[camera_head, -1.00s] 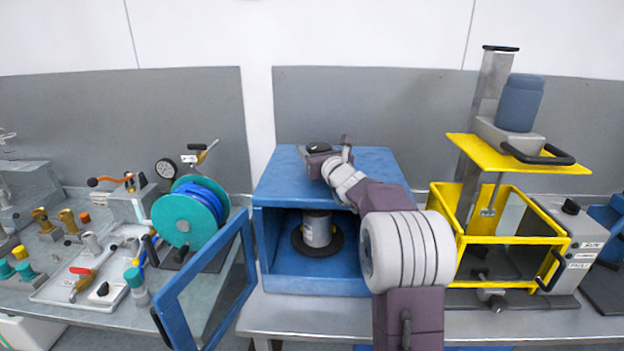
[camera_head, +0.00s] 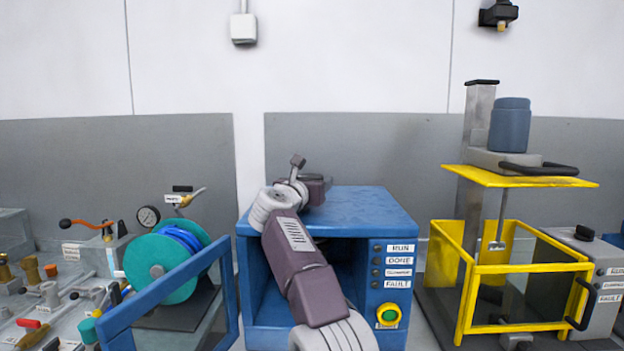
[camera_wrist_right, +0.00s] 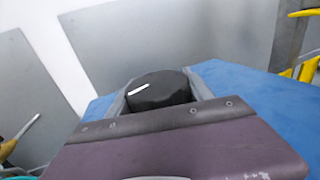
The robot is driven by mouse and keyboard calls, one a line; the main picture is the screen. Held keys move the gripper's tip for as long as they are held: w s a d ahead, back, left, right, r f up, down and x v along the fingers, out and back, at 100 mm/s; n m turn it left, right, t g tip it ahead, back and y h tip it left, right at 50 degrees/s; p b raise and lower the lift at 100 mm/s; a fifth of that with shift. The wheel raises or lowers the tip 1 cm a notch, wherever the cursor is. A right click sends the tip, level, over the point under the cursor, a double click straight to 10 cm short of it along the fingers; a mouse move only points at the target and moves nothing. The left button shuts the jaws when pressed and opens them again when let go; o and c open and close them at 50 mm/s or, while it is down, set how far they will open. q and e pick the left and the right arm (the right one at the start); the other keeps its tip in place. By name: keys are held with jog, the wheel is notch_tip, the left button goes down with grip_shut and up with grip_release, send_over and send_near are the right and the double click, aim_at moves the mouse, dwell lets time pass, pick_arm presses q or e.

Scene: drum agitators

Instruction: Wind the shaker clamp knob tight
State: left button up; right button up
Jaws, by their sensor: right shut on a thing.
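The shaker is a blue cabinet (camera_head: 365,207) with its framed door (camera_head: 165,290) swung open to the left. Its clamp knob is a black round knob with a white pointer line, seen on top of the cabinet in the right wrist view (camera_wrist_right: 158,90). My right gripper (camera_wrist_right: 160,95) is shut on the knob, with a grey finger on each side of it. In the head view my right gripper (camera_head: 312,187) is over the cabinet top and the knob is mostly hidden. The can inside the cabinet is hidden behind my arm. My left gripper is not in view.
Labelled lamps and a green button (camera_head: 388,315) sit on the cabinet's right front. A yellow-framed machine (camera_head: 515,265) stands to the right. A teal reel (camera_head: 165,265) stands to the left, behind the open door. Space above the cabinet is clear.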

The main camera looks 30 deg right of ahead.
jog(key=shift+f+m+g+h+p, duration=0.1)
jog(key=shift+m+g+h+p, duration=0.4)
jog(key=shift+g, duration=0.1)
jog(key=shift+s, duration=0.1)
jog(key=o, duration=1.4)
jog(key=shift+c, duration=0.2)
